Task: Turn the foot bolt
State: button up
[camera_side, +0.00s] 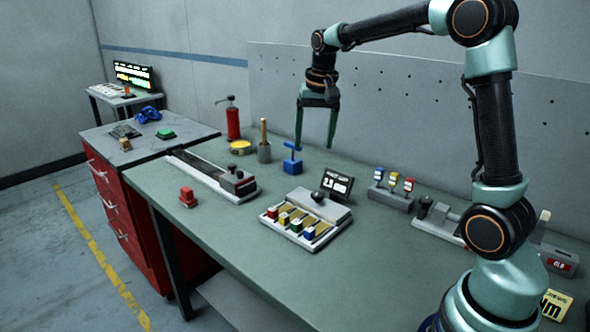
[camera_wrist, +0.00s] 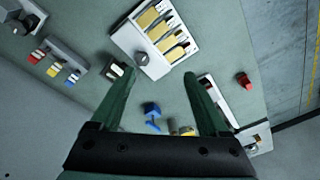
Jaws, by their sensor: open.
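The label magazine (camera_side: 327,207) is a pale tray on the bench, with yellow strips, several coloured blocks along its front and a black knob (camera_side: 317,196). It also shows in the wrist view (camera_wrist: 127,38), with its knob (camera_wrist: 142,58) near the edge closest to my fingers. A blue block with a bent blue handle (camera_side: 292,166) stands behind it; it shows between my fingers in the wrist view (camera_wrist: 152,108). I cannot tell which part is the foot bolt. My gripper (camera_side: 315,145) is open and empty, above the back of the bench and apart from everything.
A small dark display (camera_side: 337,181) stands behind the magazine. A rack with coloured tags (camera_side: 391,195) is to its right. A long rail (camera_side: 205,172) and a red block (camera_side: 187,196) lie left. A red bottle (camera_side: 233,122) stands at the back. The bench's front is clear.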

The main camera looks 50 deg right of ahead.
aim_at(318, 193)
jog(key=w+d+f+m+g, duration=0.2)
jog(key=w+d+f+m, duration=0.2)
jog(key=d+f, duration=0.35)
notch_tip(318, 193, down, 12)
jog(key=shift+s+d+r, duration=0.1)
grip_shut()
dwell(0.3)
